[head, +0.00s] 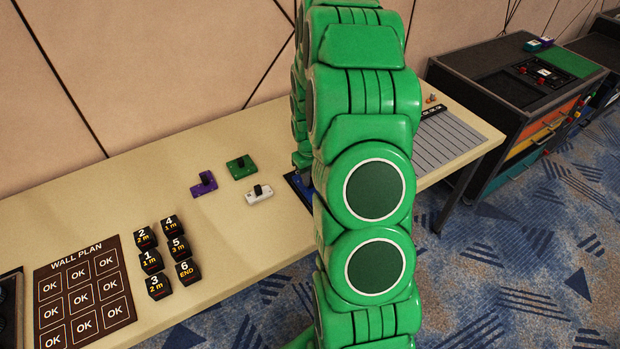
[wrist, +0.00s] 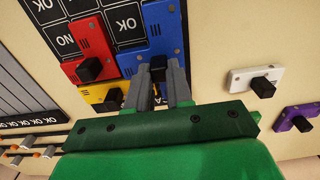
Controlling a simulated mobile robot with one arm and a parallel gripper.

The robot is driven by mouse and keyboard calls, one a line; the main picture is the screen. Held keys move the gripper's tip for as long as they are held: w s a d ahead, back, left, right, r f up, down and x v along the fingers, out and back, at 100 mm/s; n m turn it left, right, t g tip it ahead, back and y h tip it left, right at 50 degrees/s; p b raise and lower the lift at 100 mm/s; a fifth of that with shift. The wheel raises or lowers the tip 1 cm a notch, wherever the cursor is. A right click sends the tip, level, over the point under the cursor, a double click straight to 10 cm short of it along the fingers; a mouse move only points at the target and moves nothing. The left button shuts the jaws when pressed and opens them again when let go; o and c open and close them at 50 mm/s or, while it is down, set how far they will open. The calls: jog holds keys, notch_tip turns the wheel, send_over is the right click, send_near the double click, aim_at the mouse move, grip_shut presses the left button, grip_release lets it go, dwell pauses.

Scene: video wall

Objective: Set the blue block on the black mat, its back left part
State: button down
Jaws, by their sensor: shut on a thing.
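In the wrist view my gripper (wrist: 159,72) is shut on the black knob of the blue block (wrist: 157,34). The blue block is over the black mat (wrist: 122,24), which has white-lined cells marked OK. I cannot tell whether the block touches the mat. A red block (wrist: 78,36) and a yellow block (wrist: 94,92) are at the mat too, left of the blue block. In the head view my arm hides most of the mat (head: 294,184) and my gripper; a bit of the blue block (head: 306,177) shows at the arm's left edge.
White (head: 259,194), green (head: 240,167) and purple (head: 203,183) blocks stand on the table (head: 150,165) left of the mat. Several numbered black blocks (head: 151,261) and a brown wall plan (head: 83,289) lie further left. A grey lined sheet (head: 455,140) lies at the right.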

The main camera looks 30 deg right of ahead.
jog(key=shift+f, duration=0.45)
jog(key=c, duration=1)
grip_release()
jog(key=shift+f, duration=0.1)
notch_tip(320, 180, up, 12)
jog(key=s+a+r, duration=0.6)
jog(key=a+r, duration=0.2)
jog(key=shift+g, duration=0.9)
jog(key=s+a+r, duration=0.3)
jog(key=s+a, duration=0.1)
jog(key=s, duration=0.5)
jog(key=s+a+r, duration=0.3)
jog(key=s+a, duration=0.1)
jog(key=s, duration=0.5)
jog(key=s+a+r, duration=0.3)
jog(key=s+a, duration=0.2)
jog(key=s, duration=0.3)
jog(key=shift+s+r, duration=0.1)
jog(key=shift+s, duration=0.3)
